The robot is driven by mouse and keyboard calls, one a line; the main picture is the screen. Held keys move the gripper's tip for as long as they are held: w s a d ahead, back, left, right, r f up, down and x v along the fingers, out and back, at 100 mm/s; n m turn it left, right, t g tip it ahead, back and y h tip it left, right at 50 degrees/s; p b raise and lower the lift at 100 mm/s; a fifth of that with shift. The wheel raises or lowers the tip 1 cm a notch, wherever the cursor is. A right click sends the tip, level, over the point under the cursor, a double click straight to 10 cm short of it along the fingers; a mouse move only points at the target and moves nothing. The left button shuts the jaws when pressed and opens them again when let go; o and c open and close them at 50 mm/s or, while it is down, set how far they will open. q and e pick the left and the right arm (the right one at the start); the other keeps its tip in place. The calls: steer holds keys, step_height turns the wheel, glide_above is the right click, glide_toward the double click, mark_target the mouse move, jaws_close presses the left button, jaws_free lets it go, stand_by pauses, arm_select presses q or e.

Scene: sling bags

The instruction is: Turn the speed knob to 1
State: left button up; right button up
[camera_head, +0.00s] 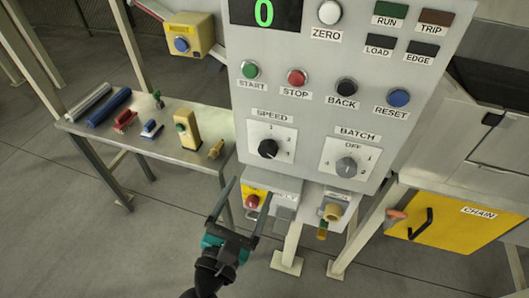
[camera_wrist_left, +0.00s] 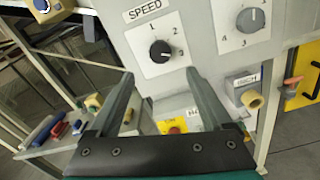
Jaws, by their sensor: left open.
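The black speed knob (camera_head: 268,148) sits on a white square plate under the SPEED label on the grey control panel. In the left wrist view the knob (camera_wrist_left: 160,51) has a pale mark on its right side, not toward the 1 at the top of the dial. My left gripper (camera_head: 252,186) is open and empty, below the speed dial. In the left wrist view its fingertips (camera_wrist_left: 159,73) lie apart, with the knob just above the gap between them. I see no contact with the knob. My right gripper is not in view.
The BATCH knob (camera_head: 346,167) is right of the speed dial. Below the panel are a red button on a yellow box (camera_head: 252,202) and a tan knob (camera_head: 332,212). A bench (camera_head: 90,130) with several tools is at left, a yellow CHAIN box (camera_head: 450,225) at right.

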mark_target(267, 153)
arm_select(q)
steer(key=p+x, duration=0.1)
steer(key=x, duration=0.9)
steer(key=shift+w+d+f, duration=0.1)
steer(key=shift+w, duration=0.25)
steer(key=shift+c, duration=0.4)
jaws_close()
